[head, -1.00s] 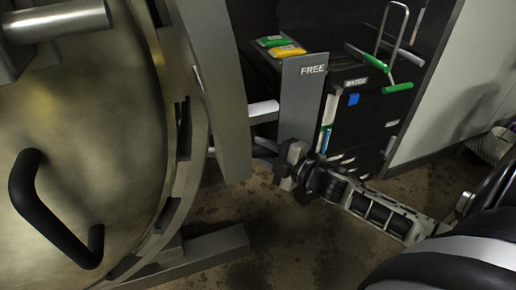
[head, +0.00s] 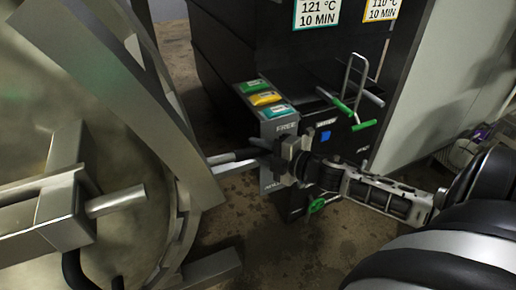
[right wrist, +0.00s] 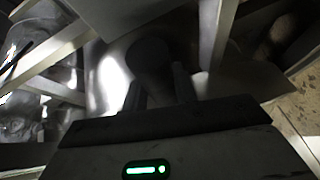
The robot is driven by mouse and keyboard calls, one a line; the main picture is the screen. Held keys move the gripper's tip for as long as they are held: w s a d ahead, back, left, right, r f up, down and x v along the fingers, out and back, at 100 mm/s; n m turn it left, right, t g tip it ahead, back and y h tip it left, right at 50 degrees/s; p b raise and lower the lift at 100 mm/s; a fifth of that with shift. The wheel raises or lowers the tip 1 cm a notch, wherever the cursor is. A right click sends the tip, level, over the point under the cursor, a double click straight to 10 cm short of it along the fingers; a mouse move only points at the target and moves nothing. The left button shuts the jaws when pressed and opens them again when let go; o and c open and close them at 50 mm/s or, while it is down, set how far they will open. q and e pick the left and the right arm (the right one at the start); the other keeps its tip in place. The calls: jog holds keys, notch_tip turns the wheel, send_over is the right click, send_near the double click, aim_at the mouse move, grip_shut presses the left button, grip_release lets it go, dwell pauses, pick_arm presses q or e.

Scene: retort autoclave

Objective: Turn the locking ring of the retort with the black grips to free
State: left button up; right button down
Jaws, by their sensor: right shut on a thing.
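The retort's large round metal door (head: 40,140) fills the left of the head view, with the locking ring (head: 160,95) around its edge. A pale metal bar (head: 235,162) sticks out from the ring side towards my right gripper (head: 283,160). My right gripper is shut at the outer end of this bar, in front of the grey post marked FREE (head: 287,127). In the right wrist view a dark rounded grip (right wrist: 150,60) sits between the fingers. The fingers hide most of it in the head view. My left gripper is not in view.
Green, yellow and teal labels (head: 263,97) lie on top of the post. Temperature signs (head: 317,12) are at the top. Stained floor (head: 290,240) shows below. A pale wall is at right.

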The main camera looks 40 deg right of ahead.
jog(key=shift+w+d+r, duration=0.1)
jog(key=shift+w+r, duration=0.15)
jog(key=shift+r, duration=0.65)
jog(key=c, duration=1.4)
grip_release()
jog(key=shift+o, duration=1.4)
jog(key=shift+s+r, duration=0.1)
jog(key=shift+s+f, duration=0.1)
jog(key=shift+f, duration=0.1)
jog(key=shift+s, duration=0.15)
jog(key=v, duration=1.5)
jog(key=shift+s+f+p, duration=0.25)
jog(key=shift+s+p, duration=0.05)
jog(key=shift+p, duration=0.15)
jog(key=shift+d, duration=0.1)
